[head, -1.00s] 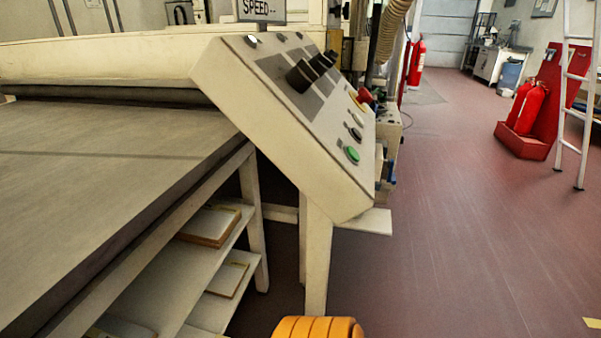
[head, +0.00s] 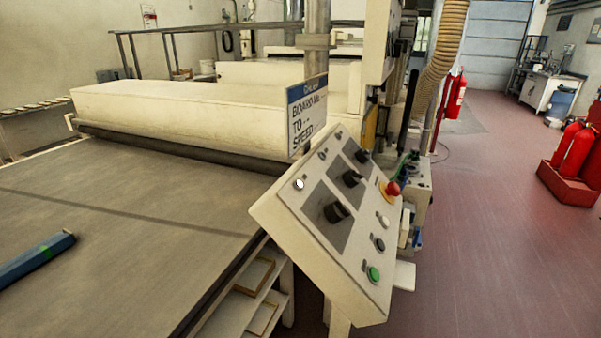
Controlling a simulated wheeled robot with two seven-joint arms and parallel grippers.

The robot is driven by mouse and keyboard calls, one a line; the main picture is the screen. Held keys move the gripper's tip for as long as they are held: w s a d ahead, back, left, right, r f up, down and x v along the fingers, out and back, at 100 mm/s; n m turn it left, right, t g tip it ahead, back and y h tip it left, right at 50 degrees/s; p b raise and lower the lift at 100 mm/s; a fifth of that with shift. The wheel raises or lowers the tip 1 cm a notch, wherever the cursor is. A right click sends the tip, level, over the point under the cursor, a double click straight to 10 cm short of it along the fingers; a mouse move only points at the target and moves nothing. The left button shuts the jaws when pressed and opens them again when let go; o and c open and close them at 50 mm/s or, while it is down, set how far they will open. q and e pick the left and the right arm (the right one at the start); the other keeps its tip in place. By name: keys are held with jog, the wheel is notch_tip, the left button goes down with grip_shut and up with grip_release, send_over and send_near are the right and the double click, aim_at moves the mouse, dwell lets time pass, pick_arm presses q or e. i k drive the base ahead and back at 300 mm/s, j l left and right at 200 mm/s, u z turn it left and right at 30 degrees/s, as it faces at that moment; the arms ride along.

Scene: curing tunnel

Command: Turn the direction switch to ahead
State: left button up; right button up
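The sloping cream control panel (head: 290,235) stands at the right front corner of the machine. It carries three black knobs on grey plates: a near one (head: 337,211), a middle one (head: 352,178) and a far one (head: 362,156). Their labels are too small to read, so I cannot tell which is the direction switch or where its pointer stands. On the right side of the panel are a red mushroom button (head: 391,188), a pale button (head: 384,222), a black button (head: 379,244) and a green button (head: 373,273). Neither gripper is in view.
The flat grey table (head: 130,215) fills the left, with a blue bar (head: 35,260) at its left edge. A sign (head: 307,112) stands behind the panel. Red fire extinguishers (head: 575,150) stand at right. The reddish floor (head: 480,240) right of the panel is clear.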

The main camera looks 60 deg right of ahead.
aim_at(352, 178)
jog(key=z, duration=2.3)
jog(key=i+l+u, duration=0.2)
jog(key=l+u, duration=0.2)
jog(key=l, duration=0.75)
jog(key=l+u, duration=0.45)
jog(key=l, duration=0.75)
jog(key=i, duration=0.05)
